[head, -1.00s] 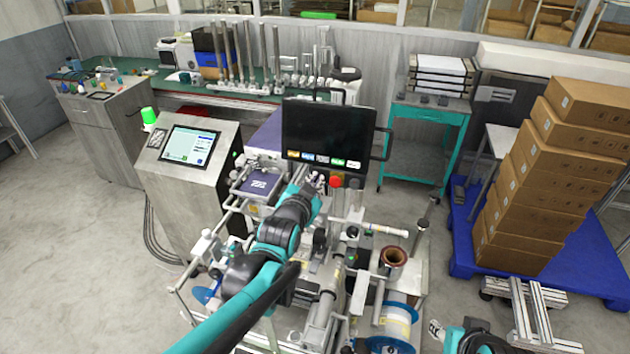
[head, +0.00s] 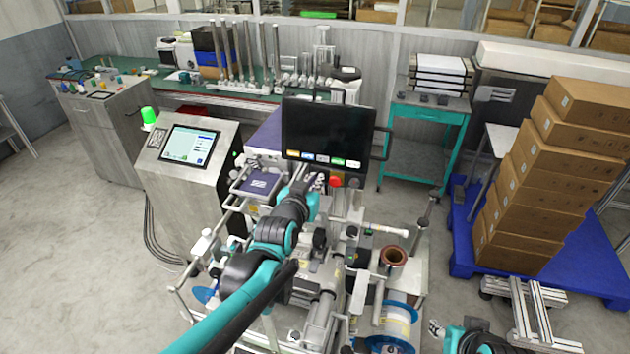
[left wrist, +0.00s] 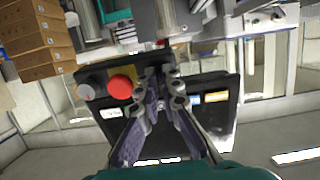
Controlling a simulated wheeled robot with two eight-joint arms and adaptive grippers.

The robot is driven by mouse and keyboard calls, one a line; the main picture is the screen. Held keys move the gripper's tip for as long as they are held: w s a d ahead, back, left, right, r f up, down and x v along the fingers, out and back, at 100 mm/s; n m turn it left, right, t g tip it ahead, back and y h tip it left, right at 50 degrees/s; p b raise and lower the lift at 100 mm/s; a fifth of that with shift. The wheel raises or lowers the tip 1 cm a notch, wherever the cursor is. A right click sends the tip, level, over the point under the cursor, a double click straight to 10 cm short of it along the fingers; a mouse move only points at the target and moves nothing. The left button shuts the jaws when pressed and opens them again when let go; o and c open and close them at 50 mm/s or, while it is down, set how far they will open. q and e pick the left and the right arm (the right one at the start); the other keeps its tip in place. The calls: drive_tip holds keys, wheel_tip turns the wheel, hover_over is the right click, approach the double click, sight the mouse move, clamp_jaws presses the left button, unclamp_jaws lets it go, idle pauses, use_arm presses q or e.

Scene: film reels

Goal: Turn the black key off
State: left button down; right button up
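The control panel with the dark monitor (head: 328,132) stands at the centre of the machine. A red button (head: 336,181) sits at its lower edge; it also shows in the left wrist view (left wrist: 121,87). A round grey-topped knob (left wrist: 85,91) is beside it. My left gripper (left wrist: 161,80) is at this button row, on the other side of the red button from the knob. Its two fingertips are close together around a small dark spot. I cannot make out the black key itself, nor tell whether the fingers touch it. My right gripper (head: 437,328) is low at the bottom right, small and partly cut off.
A grey cabinet with a touchscreen (head: 189,145) stands left of the machine. Rollers and a copper-coloured core (head: 394,256) lie below and right of the panel. Stacked cardboard boxes (head: 545,180) stand on a blue pallet (head: 600,255) at the right. Open floor lies at the far left.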

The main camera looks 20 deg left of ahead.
use_arm(q)
drive_tip(key=c, duration=1.7)
unclamp_jaws()
drive_tip(key=shift+s, duration=0.1)
drive_tip(key=v, duration=1.1)
drive_tip(key=shift+s+r, duration=0.15)
drive_tip(key=shift+s, duration=0.25)
